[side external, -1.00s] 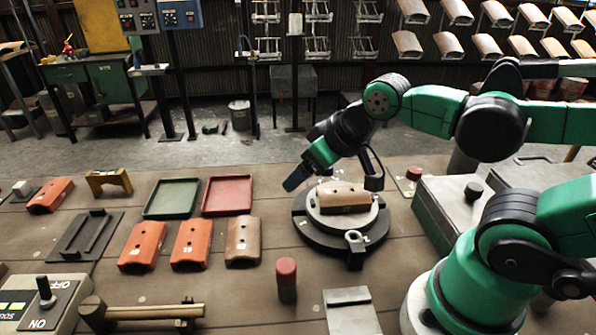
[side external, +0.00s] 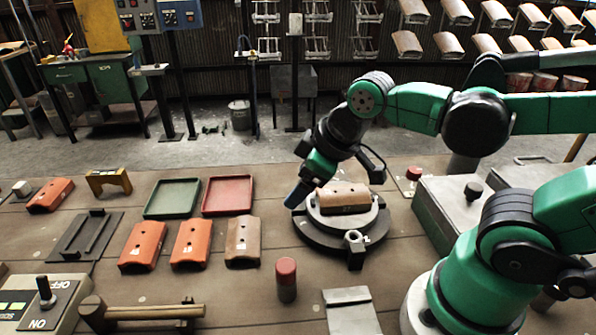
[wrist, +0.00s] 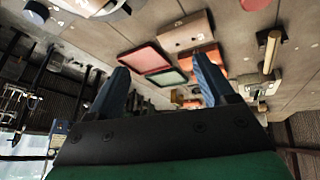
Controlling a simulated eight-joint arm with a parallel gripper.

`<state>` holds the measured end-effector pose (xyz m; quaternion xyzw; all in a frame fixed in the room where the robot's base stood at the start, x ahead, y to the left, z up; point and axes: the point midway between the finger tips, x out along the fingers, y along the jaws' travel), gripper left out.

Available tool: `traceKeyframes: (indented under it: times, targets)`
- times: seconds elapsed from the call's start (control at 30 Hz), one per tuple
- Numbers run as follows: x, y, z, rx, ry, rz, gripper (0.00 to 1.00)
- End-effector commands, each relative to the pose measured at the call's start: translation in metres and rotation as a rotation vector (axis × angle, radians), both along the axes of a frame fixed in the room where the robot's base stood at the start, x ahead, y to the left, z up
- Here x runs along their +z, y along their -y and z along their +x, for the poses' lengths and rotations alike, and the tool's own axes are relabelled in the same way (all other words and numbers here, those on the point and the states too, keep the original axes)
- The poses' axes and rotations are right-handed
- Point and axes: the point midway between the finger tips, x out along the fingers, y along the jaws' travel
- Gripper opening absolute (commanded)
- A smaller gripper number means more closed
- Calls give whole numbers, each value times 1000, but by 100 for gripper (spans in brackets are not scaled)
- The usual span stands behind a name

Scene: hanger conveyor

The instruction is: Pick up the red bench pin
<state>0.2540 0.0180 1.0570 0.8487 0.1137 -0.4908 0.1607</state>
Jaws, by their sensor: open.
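The red bench pin (side external: 287,280) stands upright on the bench at the front middle, a dark cylinder with a red top. A red top at the upper edge of the wrist view (wrist: 255,4) looks like the same pin, cut off by the frame. My gripper (side external: 293,200) is behind the pin and well above and apart from it, beside the round turntable. In the wrist view my gripper (wrist: 160,70) shows two blue fingers spread apart with nothing between them.
A round turntable (side external: 317,240) with a tan curved piece (side external: 343,198) stands right of my gripper. Red (side external: 228,195) and green (side external: 172,198) trays and several curved pieces lie left. A hammer (side external: 150,312) and a grey plate (side external: 350,312) flank the pin. Bench around the pin is bare.

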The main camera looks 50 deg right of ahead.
Motion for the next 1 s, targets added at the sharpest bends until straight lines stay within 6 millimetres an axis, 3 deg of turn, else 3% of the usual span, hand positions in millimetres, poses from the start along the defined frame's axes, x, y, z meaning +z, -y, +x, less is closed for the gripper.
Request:
traceKeyframes:
  times: [0.3, 0.5, 0.67, 1.0]
  targets:
    - [-22, -58, -18, 1249, -237, -427, 76]
    - [-31, -77, -31, 1796, -287, -520, 76]
    - [-35, -81, -35, 1949, -294, -536, 76]
    - [-67, -81, -34, 1955, -292, -538, 76]
